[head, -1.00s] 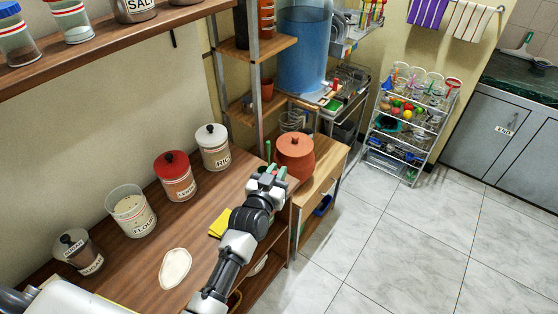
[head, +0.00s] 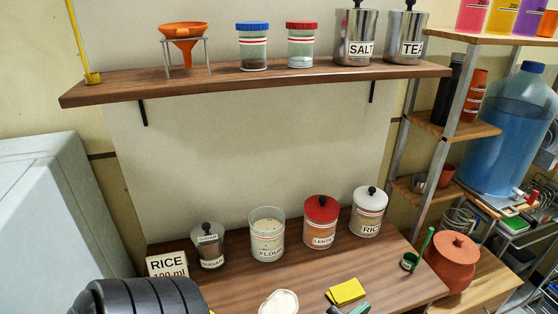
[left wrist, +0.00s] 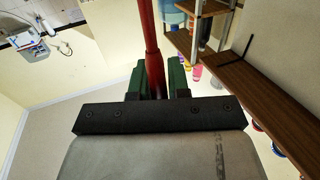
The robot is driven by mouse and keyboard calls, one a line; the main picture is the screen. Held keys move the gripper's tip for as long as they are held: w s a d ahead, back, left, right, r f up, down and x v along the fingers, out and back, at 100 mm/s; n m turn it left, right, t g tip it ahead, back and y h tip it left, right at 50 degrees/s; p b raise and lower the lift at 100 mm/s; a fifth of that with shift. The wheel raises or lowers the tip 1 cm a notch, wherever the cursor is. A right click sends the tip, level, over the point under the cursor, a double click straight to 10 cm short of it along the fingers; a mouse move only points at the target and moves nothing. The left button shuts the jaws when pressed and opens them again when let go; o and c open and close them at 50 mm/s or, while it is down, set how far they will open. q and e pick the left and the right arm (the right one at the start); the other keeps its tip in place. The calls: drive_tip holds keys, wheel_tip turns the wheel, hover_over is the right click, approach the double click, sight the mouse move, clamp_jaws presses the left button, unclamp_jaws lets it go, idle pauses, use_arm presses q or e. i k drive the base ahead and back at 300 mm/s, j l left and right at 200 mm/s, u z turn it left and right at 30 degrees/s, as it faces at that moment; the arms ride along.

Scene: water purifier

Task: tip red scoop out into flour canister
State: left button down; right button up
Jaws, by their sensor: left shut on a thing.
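The flour canister (head: 267,235) is a clear jar with a FLOUR label, standing open on the wooden counter between the sugar and lentil jars. Pale contents show inside it. My left gripper (left wrist: 155,82) is shut on the red handle (left wrist: 152,35) of the red scoop in the left wrist view. The scoop's bowl is not in sight there, so its contents cannot be told. In the head view the left gripper and red scoop are out of sight. What looks like my right gripper (head: 347,309) shows only as fingertips at the bottom edge.
A sugar jar (head: 208,246), lentil jar (head: 321,222) and rice jar (head: 368,212) stand beside the flour. A shelf (head: 270,88) overhangs the counter.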

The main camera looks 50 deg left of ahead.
sight(267, 224)
drive_tip(key=i+l, duration=0.65)
drive_tip(key=i+l+u, duration=0.4)
drive_tip(key=l, duration=0.3)
drive_tip(key=u, duration=1.5)
drive_tip(key=i, duration=0.55)
